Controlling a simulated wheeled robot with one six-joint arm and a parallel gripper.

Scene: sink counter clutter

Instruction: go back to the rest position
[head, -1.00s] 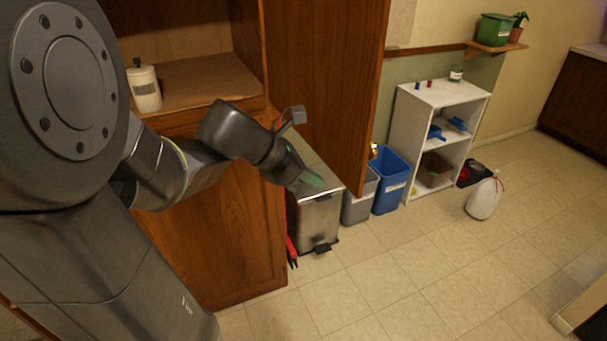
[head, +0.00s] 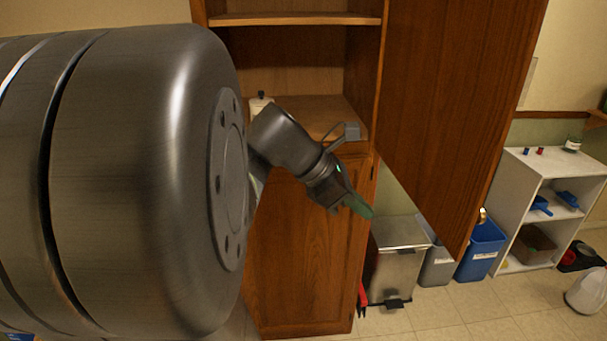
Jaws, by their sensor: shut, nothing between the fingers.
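My gripper (head: 360,206) is in the middle of the head view, pointing down and to the right. Its greenish fingers are together with nothing between them. It is in front of the wooden cabinet (head: 300,255), near the cabinet's right edge, and appears above and left of the metal step bin (head: 398,262). My own arm fills the left side of the view and hides what lies behind it.
The open cabinet door (head: 450,100) hangs right of my gripper. A white canister (head: 259,102) stands on the cabinet shelf, partly hidden by my arm. A grey bin (head: 437,266), a blue bin (head: 481,250) and a white shelf unit (head: 548,170) stand right. Floor shows in front.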

